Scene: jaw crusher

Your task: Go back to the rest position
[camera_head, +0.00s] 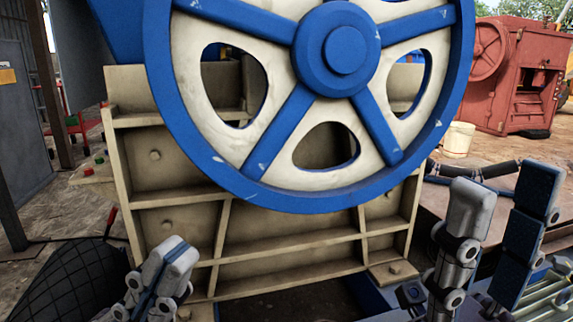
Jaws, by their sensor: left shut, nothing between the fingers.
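The jaw crusher (290,240) stands in front of me, with a beige ribbed frame and a large blue and cream flywheel (345,50). My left gripper (175,250) is at the lower left, in front of the crusher's lower frame. Its fingers are together and nothing shows between them. My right gripper (505,185) is at the lower right, beside the crusher's right edge. Its two fingers point up and stand wide apart with nothing between them. Neither gripper appears to hold any part of the crusher, but I cannot tell the exact gaps.
A red machine (510,75) and a white bucket (458,140) stand at the back right. A grey door (20,120) is at the far left. Dirt floor lies between the door and the crusher.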

